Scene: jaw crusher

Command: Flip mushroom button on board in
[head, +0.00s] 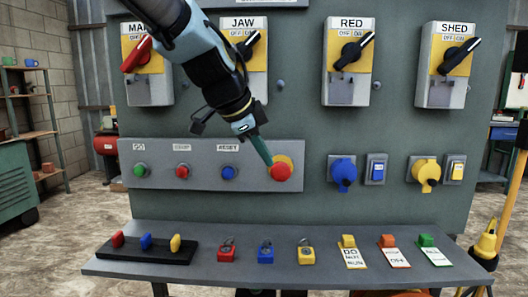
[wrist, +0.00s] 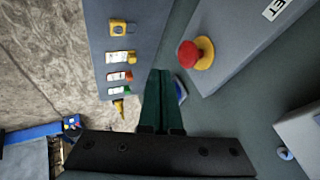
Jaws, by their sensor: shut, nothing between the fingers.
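The red mushroom button (head: 281,170) sits on a yellow base at the right end of the grey button board (head: 215,183). It also shows in the wrist view (wrist: 189,54), right of and beyond the fingertips. My gripper (head: 269,163) reaches down from the top with its green fingers shut and empty. In the head view its tips lie at the upper left edge of the button. In the wrist view the fingers (wrist: 160,72) appear beside the button with a gap. Whether they touch it is not clear from the head view.
GO, STOP-like and RESET buttons (head: 228,172) line the board to the left. Blue and yellow plugs (head: 343,172) are at the right. Switch boxes (head: 348,62) stand above. A shelf (head: 210,264) below carries padlocks and tags. The panel between board and shelf is clear.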

